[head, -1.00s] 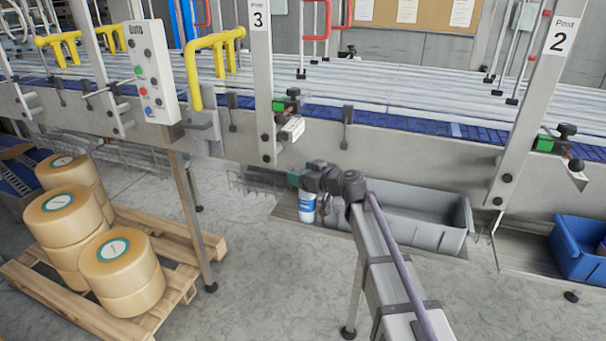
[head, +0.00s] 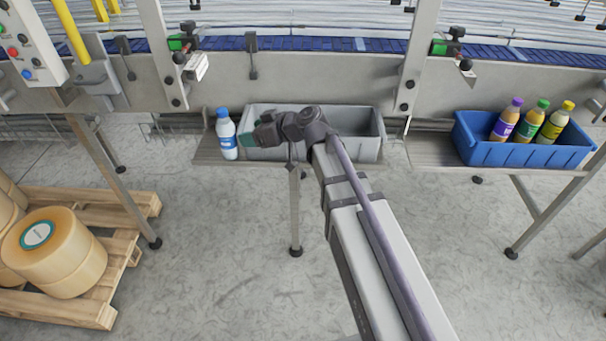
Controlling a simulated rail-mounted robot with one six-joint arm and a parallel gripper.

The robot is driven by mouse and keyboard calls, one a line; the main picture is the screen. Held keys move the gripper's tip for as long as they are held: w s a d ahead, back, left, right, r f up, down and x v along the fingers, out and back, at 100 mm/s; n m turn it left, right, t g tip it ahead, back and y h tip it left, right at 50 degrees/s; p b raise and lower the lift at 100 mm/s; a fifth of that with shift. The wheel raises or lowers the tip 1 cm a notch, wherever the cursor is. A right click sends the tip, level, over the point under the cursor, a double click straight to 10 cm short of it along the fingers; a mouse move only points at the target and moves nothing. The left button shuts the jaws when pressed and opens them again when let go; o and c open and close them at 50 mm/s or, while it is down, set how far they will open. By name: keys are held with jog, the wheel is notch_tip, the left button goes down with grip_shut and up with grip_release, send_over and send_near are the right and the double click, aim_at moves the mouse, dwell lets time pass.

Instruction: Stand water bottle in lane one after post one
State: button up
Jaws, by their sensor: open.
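A white and blue water bottle (head: 227,135) with a blue cap stands upright on the small grey shelf, just left of the grey bin. My gripper (head: 248,142) is open, just right of the bottle and in front of the bin's left end. I cannot tell whether it touches the bottle. The conveyor with its blue belt (head: 310,44) runs behind, above the shelf. Two uprights, the left post (head: 160,50) and the right post (head: 415,55), rise from its front rail; their number signs are out of view now.
The grey bin (head: 355,148) fills most of the shelf. A blue bin (head: 500,154) on the right holds three juice bottles. A pallet (head: 120,205) with film rolls (head: 60,255) stands at lower left. Shelf legs reach the floor; open floor lies in front.

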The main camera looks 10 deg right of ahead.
jog(key=s+d+f+m+g+h, duration=0.3)
jog(key=s+d+f+m+h, duration=0.1)
jog(key=s, duration=0.6)
jog(key=s+d+f+m+g+h, duration=0.4)
jog(key=s+d+f+m+h, duration=0.1)
jog(key=s+d, duration=0.4)
jog(key=shift+s+d+f+m+h, duration=0.15)
jog(key=shift+s+f+m+h, duration=0.15)
jog(key=shift+s+f+h, duration=0.6)
jog(key=shift+o, duration=0.4)
jog(key=shift+w+r, duration=0.25)
jog(key=shift+w, duration=0.1)
